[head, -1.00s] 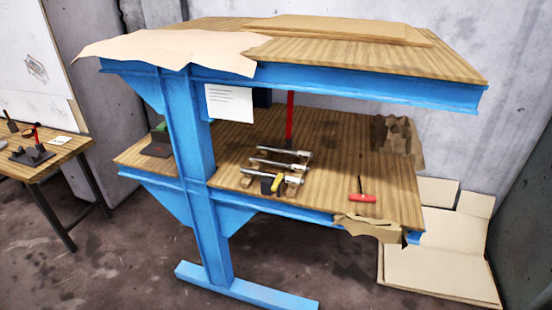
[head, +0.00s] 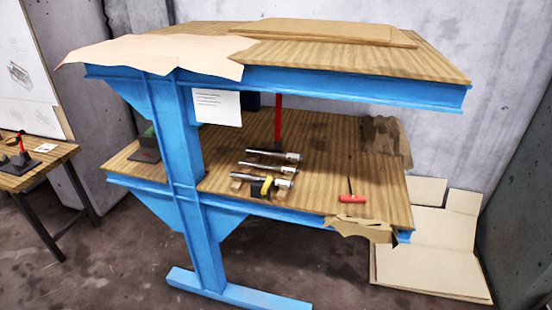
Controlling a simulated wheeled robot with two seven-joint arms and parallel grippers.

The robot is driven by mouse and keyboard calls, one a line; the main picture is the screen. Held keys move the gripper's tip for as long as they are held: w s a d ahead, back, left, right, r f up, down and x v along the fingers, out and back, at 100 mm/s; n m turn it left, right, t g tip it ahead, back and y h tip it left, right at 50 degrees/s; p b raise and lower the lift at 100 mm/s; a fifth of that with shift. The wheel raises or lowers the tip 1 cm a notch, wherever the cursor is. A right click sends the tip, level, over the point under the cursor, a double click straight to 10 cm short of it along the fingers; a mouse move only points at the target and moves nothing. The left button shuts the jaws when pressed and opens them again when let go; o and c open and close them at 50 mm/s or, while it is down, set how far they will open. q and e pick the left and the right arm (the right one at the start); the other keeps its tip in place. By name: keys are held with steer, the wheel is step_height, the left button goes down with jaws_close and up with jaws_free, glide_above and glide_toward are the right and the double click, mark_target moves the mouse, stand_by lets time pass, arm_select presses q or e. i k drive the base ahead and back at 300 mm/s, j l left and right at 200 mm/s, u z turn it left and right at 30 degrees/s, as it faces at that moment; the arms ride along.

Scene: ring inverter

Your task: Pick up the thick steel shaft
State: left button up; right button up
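Three steel shafts lie side by side on wooden supports on the lower wooden shelf (head: 330,170) of a blue steel rack. The back shaft (head: 272,154) and the front shaft (head: 278,182) look thicker than the thin middle shaft (head: 266,167). I cannot tell which of these two is the thickest. A yellow-handled tool (head: 267,185) stands in front of the front shaft and hides part of it. Neither of my grippers is in view.
The blue upper beam (head: 330,87) and upper shelf overhang the shafts. A blue post (head: 180,130) stands left of them. A red upright bar (head: 278,120) rises behind them. A red-handled tool (head: 352,198) and crumpled brown paper (head: 383,138) lie to the right.

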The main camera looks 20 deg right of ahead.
mark_target(260, 152)
steer(key=i+l, duration=0.1)
steer(key=l, duration=1.2)
steer(key=i+u, duration=0.05)
steer(key=i, duration=0.05)
